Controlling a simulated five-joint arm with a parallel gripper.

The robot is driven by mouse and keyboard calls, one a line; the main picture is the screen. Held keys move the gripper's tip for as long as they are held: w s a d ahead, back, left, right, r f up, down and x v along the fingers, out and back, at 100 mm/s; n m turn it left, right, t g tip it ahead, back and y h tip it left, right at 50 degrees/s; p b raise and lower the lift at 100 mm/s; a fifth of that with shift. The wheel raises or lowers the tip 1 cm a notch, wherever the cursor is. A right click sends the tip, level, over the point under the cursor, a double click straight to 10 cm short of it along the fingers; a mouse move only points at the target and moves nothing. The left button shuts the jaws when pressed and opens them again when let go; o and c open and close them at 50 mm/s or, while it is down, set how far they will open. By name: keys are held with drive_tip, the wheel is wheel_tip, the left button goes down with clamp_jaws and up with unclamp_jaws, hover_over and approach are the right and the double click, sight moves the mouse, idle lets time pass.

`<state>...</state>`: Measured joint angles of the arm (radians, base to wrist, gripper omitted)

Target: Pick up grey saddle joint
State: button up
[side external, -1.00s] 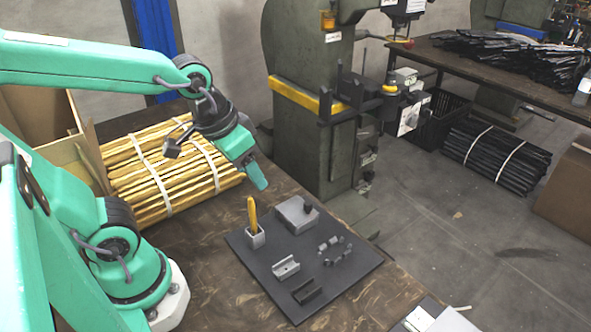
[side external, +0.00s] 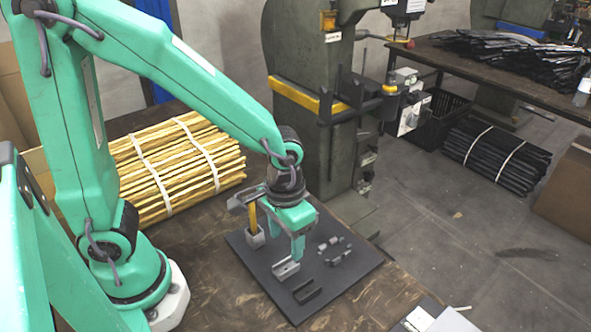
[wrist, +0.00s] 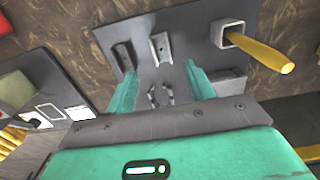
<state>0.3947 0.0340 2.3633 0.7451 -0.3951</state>
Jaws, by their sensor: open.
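The grey saddle joint (side external: 286,268) is a light grey U-shaped channel piece lying on a dark board (side external: 345,290). It also shows in the wrist view (wrist: 161,48), ahead of and between the fingertips. My gripper (side external: 284,252) is open and empty, pointing down over the board close to the saddle joint. In the wrist view my gripper (wrist: 160,70) has its two green fingers spread. I cannot tell its exact height above the piece. A darker channel piece (side external: 308,291) lies beside the saddle joint, also seen in the wrist view (wrist: 123,57).
A grey cup (wrist: 227,33) with a yellow-handled tool (wrist: 262,52) stands close to my gripper. Several small grey clips (side external: 335,252) lie on the board's right. A grey block (wrist: 230,79) is partly hidden by a finger. Bundled yellow sticks (side external: 180,165) lie behind, near the press (side external: 310,100).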

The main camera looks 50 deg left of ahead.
sight(288, 268)
drive_tip(key=shift+f, duration=0.1)
drive_tip(key=shift+f, duration=1.15)
drive_tip(key=shift+f, duration=0.15)
drive_tip(key=shift+w+a+f, duration=0.1)
drive_tip(key=shift+w+f, duration=0.05)
drive_tip(key=shift+f, duration=1.1)
drive_tip(key=shift+w+f, duration=0.1)
drive_tip(key=shift+f, duration=1.15)
drive_tip(key=c, duration=1)
drive_tip(key=shift+r, duration=0.1)
drive_tip(key=shift+c, duration=0.2)
